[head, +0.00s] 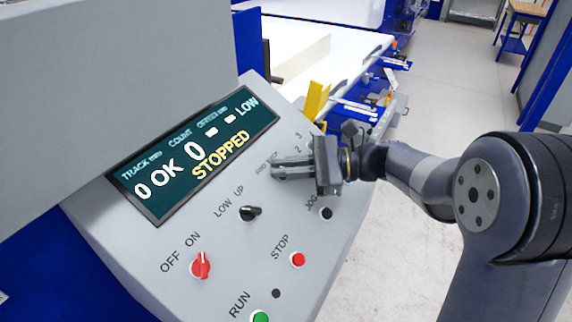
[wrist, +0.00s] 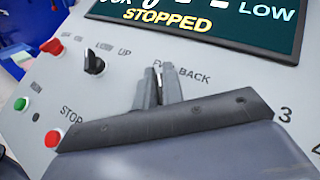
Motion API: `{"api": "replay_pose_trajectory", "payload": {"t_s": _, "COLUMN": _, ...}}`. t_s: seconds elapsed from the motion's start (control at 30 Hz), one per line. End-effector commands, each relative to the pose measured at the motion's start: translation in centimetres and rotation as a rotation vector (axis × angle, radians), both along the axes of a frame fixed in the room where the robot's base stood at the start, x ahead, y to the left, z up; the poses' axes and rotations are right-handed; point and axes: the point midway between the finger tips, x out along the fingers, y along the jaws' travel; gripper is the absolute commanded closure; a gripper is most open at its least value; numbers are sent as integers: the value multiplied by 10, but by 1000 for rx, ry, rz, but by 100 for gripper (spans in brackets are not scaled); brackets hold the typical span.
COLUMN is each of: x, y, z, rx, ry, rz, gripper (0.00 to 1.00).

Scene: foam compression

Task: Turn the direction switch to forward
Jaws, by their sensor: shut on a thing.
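The direction switch sits on the grey panel under the FWD BACK label (wrist: 182,73), partly covered by fingertips. It is almost wholly hidden between the fingers of my gripper (head: 276,169). My gripper (wrist: 158,82) is shut on this switch, with both fingers close together around it in the wrist view. Which way the switch points cannot be made out. The display (head: 196,157) above reads STOPPED in yellow, with LOW at its right end.
The black LOW/UP knob (head: 250,213) is left of my gripper. Lower down are the red OFF/ON switch (head: 201,265), red STOP button (head: 297,259), green RUN button (head: 260,317) and black JOG button (head: 326,213). A yellow part (head: 316,101) stands behind the panel.

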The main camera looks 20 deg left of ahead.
Motion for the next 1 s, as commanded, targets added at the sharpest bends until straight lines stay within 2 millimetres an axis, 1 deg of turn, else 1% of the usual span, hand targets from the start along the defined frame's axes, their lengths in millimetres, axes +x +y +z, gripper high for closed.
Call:
{"api": "replay_pose_trajectory", "payload": {"t_s": 0.03, "x": 0, "y": 0, "z": -6, "rx": -14, "ry": -4, "rz": 16, "gripper": 100}}
{"api": "replay_pose_trajectory", "payload": {"t_s": 0.3, "x": -1, "y": -1, "z": -6, "rx": -20, "ry": -33, "rz": 64, "gripper": 100}}
{"api": "replay_pose_trajectory", "payload": {"t_s": 0.7, "x": -1, "y": -1, "z": -7, "rx": -22, "ry": -36, "rz": 69, "gripper": 100}}
{"api": "replay_pose_trajectory", "payload": {"t_s": 0.73, "x": -1, "y": -1, "z": -7, "rx": -22, "ry": -36, "rz": 69, "gripper": 89}}
{"api": "replay_pose_trajectory", "payload": {"t_s": 0.97, "x": 0, "y": -1, "z": -6, "rx": -22, "ry": -37, "rz": 68, "gripper": 70}}
{"api": "replay_pose_trajectory", "payload": {"t_s": 1.0, "x": 0, "y": -1, "z": -6, "rx": -21, "ry": -37, "rz": 68, "gripper": 69}}
